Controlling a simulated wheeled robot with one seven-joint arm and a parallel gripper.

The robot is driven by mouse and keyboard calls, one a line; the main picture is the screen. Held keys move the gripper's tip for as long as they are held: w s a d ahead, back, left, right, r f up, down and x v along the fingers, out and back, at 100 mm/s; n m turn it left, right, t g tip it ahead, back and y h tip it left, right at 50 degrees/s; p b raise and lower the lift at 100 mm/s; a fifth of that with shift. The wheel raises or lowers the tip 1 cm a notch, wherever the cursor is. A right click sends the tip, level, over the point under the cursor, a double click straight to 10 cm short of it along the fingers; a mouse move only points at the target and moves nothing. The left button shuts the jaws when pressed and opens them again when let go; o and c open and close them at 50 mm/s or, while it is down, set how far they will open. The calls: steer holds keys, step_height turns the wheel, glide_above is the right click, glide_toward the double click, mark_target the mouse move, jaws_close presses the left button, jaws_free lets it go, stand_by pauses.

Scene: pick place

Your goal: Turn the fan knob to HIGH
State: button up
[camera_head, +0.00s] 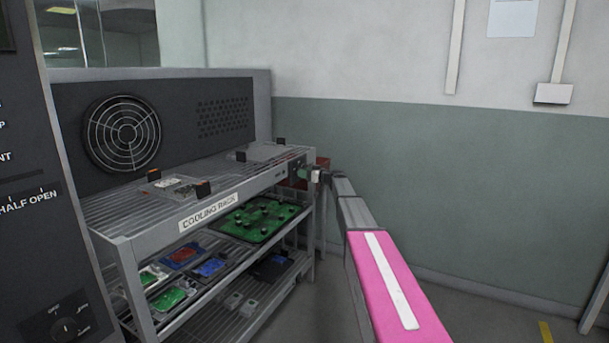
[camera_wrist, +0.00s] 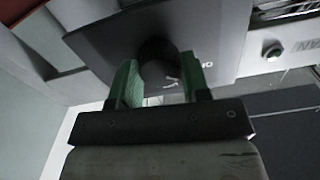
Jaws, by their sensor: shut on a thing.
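The fan knob (camera_wrist: 157,48) is a dark round knob on a dark grey panel (camera_wrist: 100,40) in the wrist view. My gripper (camera_wrist: 160,72) has its two green fingers on either side of the knob and is shut on it. White marks and part of a label show on the panel beside the right finger, too little to read the setting. In the head view my gripper (camera_head: 312,174) is at the right end of the cooling rack (camera_head: 210,199), where the knob cannot be made out.
A round fan grille (camera_head: 122,133) is set in the dark back panel. The rack's shelves hold circuit boards (camera_head: 255,218) and small trays. A dark cabinet (camera_head: 30,150) stands at left; open floor lies at right.

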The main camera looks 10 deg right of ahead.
steer(key=m, duration=2.2)
steer(key=shift+m, duration=0.3)
stand_by(0.4)
steer(key=o, duration=0.9)
steer(key=shift+d, duration=0.1)
steer(key=v, duration=1)
steer(key=shift+s+d, duration=0.25)
steer(key=shift+s, duration=0.05)
